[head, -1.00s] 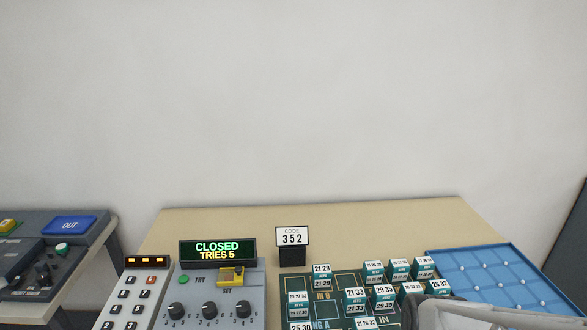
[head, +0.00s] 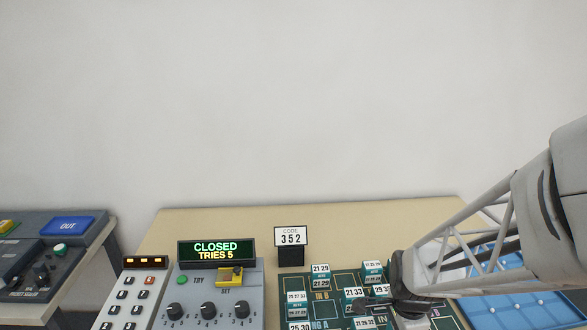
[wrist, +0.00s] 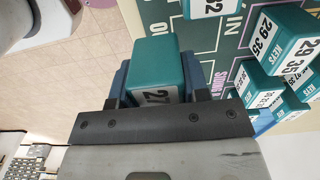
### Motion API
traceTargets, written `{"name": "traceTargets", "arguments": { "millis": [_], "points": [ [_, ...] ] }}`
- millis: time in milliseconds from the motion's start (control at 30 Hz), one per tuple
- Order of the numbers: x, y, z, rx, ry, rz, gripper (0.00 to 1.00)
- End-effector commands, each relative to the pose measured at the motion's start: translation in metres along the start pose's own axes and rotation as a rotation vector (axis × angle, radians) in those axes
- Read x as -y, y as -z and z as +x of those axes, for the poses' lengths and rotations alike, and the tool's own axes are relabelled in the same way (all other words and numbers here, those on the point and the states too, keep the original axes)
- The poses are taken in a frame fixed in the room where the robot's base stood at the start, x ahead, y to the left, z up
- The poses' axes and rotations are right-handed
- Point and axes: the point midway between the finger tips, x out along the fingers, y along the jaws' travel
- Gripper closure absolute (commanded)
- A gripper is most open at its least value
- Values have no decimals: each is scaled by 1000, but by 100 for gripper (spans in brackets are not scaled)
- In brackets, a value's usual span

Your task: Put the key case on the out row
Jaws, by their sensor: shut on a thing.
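My gripper (head: 392,305) is over the right front part of the dark green board (head: 335,279). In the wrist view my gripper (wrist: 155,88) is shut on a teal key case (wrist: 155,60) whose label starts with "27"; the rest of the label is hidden. I cannot tell its height above the surface. Other teal cases with white number labels stand on the board, such as one marked 21 29 (head: 321,275). Some are hidden behind my arm.
A CODE 352 sign (head: 291,240) stands behind. A blue tray (head: 520,310) lies right, partly behind my arm. The rear tabletop (head: 360,220) is clear.

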Motion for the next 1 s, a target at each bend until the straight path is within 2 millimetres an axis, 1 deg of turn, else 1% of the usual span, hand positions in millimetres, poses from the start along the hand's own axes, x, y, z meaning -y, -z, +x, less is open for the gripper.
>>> {"name": "traceTargets", "arguments": {
  "millis": [33,200,400,833,1000],
  "points": [
    [7,2,0,0,0,0,83],
    [28,6,3,0,0,0,83],
    [43,10,4,0,1,0,83],
    [45,10,5,0,1,0,83],
    [45,10,16,1,-3,0,83]
  ]
}}
